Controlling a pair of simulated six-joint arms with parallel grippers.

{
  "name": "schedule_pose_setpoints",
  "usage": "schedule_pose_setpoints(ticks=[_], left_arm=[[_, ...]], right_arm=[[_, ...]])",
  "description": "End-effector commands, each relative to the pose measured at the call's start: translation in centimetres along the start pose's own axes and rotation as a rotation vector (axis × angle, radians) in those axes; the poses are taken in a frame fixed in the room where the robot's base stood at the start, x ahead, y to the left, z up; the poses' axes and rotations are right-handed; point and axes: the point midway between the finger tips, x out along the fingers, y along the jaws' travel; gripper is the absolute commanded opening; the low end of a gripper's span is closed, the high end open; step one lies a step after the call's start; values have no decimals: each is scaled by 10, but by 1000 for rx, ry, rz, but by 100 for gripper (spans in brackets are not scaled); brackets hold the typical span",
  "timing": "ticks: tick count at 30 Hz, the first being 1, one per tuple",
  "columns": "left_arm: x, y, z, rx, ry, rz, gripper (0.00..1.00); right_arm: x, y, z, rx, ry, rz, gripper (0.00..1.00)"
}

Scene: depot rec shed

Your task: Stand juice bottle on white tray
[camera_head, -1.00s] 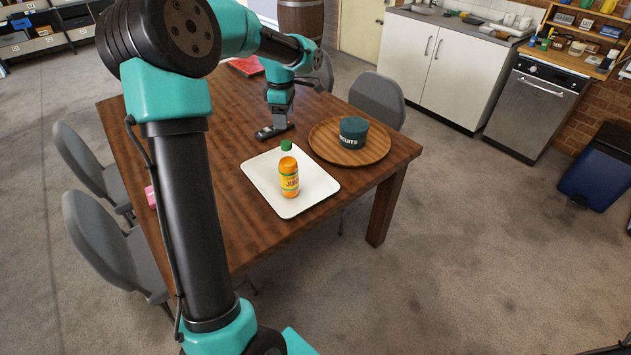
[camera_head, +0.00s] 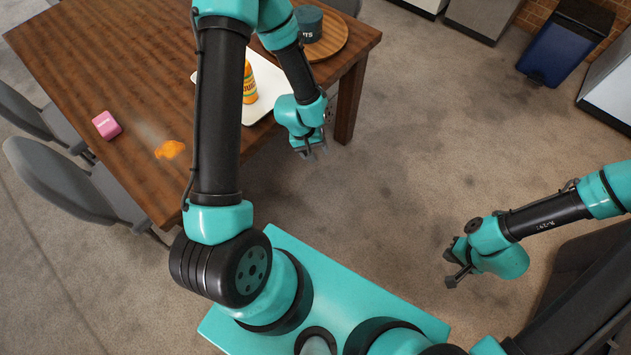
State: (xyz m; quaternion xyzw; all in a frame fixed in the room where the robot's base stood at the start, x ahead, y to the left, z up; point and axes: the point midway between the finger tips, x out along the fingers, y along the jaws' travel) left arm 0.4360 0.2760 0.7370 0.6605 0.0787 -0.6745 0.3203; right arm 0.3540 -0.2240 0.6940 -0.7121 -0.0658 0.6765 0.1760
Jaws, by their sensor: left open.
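The orange juice bottle (camera_head: 250,85) is on the white tray (camera_head: 260,112) near the table's right edge. My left arm hides its top and part of its side; the visible part looks upright. The tray is also partly covered by that arm. My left gripper (camera_head: 313,154) is open and empty, pointing down, off the table's edge to the right of the tray and apart from the bottle. My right gripper (camera_head: 452,270) is at the lower right over the floor, away from the table, with its fingers apart and nothing between them.
A dark biscuit tin (camera_head: 308,22) stands on a round wooden tray (camera_head: 335,40) behind the white tray. A pink box (camera_head: 106,125) and an orange patch (camera_head: 170,149) are on the wooden table (camera_head: 120,65). Grey chairs (camera_head: 60,178) line its left side.

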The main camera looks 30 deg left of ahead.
Motion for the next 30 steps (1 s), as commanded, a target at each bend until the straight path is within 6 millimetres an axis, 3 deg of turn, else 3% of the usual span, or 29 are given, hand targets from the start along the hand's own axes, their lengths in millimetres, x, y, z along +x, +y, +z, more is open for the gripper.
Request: schedule_pose_setpoints(ticks=[1, 3, 9, 30], left_arm=[[16, -3, 23, 80, -15, 1, 63], [31, -6, 47, 192, -17, 4, 63], [50, -16, 87, 393, -7, 4, 63], [52, -17, 91, 423, -3, 3, 63]], right_arm=[[0, 0, 0, 0, 0, 0, 0], [0, 0, 0, 0, 0, 0, 0], [0, 0, 0, 0, 0, 0, 0], [0, 0, 0, 0, 0, 0, 0]])
